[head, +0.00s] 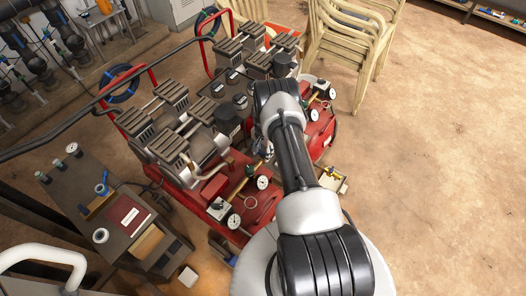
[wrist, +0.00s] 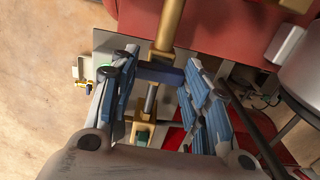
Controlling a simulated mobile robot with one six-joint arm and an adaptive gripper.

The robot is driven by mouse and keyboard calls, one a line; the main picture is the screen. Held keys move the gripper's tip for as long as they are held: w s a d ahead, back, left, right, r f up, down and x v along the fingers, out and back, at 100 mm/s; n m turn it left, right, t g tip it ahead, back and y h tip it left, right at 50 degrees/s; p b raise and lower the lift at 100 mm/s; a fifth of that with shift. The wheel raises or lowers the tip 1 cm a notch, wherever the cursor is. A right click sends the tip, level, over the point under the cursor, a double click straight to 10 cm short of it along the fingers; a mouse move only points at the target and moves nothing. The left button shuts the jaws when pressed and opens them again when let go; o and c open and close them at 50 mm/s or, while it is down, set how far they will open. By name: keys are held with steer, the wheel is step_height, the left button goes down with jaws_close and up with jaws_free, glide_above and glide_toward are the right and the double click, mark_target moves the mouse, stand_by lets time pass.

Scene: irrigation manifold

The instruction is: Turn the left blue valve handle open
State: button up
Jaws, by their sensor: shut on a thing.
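A dark blue valve handle (wrist: 160,72) lies crosswise on a brass pipe (wrist: 168,28) in the wrist view. My gripper (wrist: 161,62) has a blue-padded finger at each end of the handle, and the fingertips are closed on it. The brass pipe runs on below the handle between the fingers. In the head view my arm reaches over the red machines and hides the gripper and this handle. I cannot tell from these frames how far the handle is turned.
Red wheeled machines (head: 262,198) with gauges and ribbed cylinder heads stand around the arm. A small tray (head: 343,186) with brass-coloured parts is at their right. A dark workbench (head: 85,170) is at left, stacked chairs (head: 345,40) behind. Floor at right is clear.

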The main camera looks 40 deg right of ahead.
steer(key=shift+c, duration=0.9)
steer(key=shift+f, duration=0.1)
steer(key=n+b, duration=0.3)
steer(key=shift+n, duration=0.4)
steer(key=n+b, duration=0.1)
steer(key=n, duration=0.3)
steer(key=shift+n, duration=0.3)
steer(key=n, duration=0.5)
steer(key=shift+n, duration=2.3)
